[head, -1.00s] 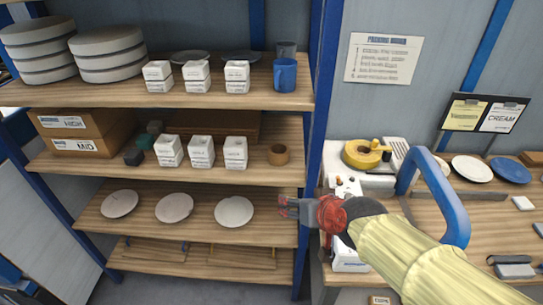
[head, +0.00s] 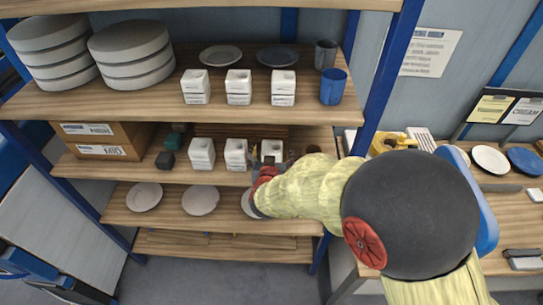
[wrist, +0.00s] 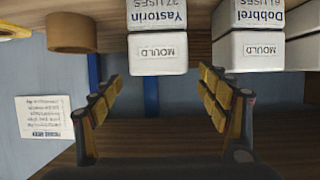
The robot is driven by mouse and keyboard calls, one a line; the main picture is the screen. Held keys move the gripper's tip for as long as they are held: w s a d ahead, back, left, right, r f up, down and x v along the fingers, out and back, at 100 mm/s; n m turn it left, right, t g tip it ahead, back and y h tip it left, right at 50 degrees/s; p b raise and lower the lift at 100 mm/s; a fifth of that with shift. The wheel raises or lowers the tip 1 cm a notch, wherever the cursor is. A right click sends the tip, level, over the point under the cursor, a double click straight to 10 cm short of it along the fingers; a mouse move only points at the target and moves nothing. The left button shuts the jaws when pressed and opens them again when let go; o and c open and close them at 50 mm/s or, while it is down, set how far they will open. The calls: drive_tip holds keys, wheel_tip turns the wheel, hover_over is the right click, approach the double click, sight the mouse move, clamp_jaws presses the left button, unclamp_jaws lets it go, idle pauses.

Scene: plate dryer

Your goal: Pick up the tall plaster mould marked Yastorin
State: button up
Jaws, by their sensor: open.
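The Yastorin mould (wrist: 157,40) is a white block marked "Yastorin" and "MOULD". In the wrist view, which is upside down, it is at the top centre, lined up with the gap between my fingers. In the head view it is the rightmost white mould (head: 271,148) on the middle shelf, its lower part hidden by my gripper (head: 274,163). In the wrist view my gripper (wrist: 160,92) is open and empty, one finger towards each side of the mould. I cannot tell whether the fingertips reach past its front face.
The Dobbrel mould (wrist: 250,38) stands close beside it, near one finger. A brown ring (wrist: 72,32) is on the other side. The shelf above holds more white moulds (head: 239,87) and a blue mug (head: 333,87). A blue post (head: 382,85) stands right of the shelves.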

sight(272, 147)
drive_tip(key=x, duration=0.4)
drive_tip(key=shift+w, duration=0.15)
drive_tip(key=shift+d, duration=0.1)
drive_tip(key=shift+c, duration=0.6)
drive_tip(key=c, duration=1.6)
drive_tip(key=shift+c, duration=0.2)
